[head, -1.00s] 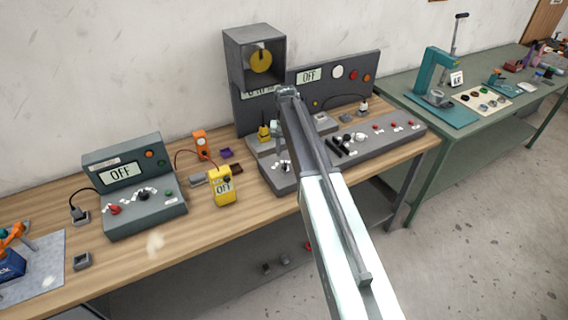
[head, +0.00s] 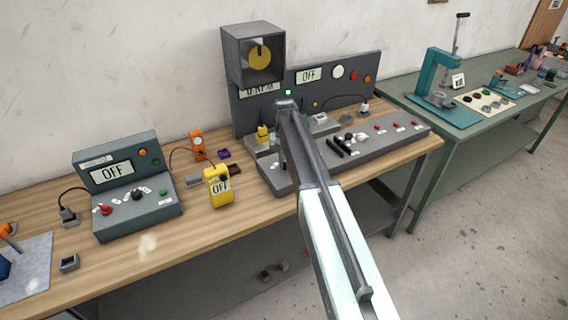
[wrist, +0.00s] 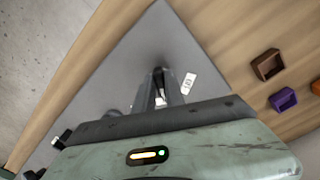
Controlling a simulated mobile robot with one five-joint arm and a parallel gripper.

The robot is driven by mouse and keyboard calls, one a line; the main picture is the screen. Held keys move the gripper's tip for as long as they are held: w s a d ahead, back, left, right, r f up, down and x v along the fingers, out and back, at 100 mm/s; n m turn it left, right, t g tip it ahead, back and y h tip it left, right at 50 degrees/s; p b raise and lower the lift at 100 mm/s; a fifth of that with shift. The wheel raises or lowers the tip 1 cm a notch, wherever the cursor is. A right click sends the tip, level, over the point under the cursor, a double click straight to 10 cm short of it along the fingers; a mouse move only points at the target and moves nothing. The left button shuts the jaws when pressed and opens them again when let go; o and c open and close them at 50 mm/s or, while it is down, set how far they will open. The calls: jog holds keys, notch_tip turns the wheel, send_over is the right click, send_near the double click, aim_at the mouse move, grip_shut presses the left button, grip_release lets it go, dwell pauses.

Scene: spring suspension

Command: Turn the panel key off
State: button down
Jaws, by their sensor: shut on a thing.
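The grey console panel (head: 385,140) stands at the back right of the wooden bench. My gripper (head: 284,166) reaches down to the panel's left front part, partly hidden by my arm in the head view. In the wrist view my gripper (wrist: 161,76) has its fingers close together, pointing down at the grey panel top (wrist: 120,62). It is shut on the panel key, which the fingers hide almost wholly. A small white label (wrist: 188,83) lies on the panel just right of the fingers.
A grey box with a yellow disc (head: 253,55) stands above the panel's left end. Brown (wrist: 267,65) and purple (wrist: 284,99) trays lie beside the panel.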

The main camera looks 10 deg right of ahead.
jog(key=shift+n, duration=0.3)
jog(key=n, duration=0.5)
jog(key=shift+d, duration=0.15)
jog(key=n, duration=0.6)
jog(key=shift+d, duration=0.1)
jog(key=shift+n, duration=0.3)
jog(key=c, duration=1.4)
grip_release()
notch_tip(320, 180, up, 8)
jog(key=p, duration=0.8)
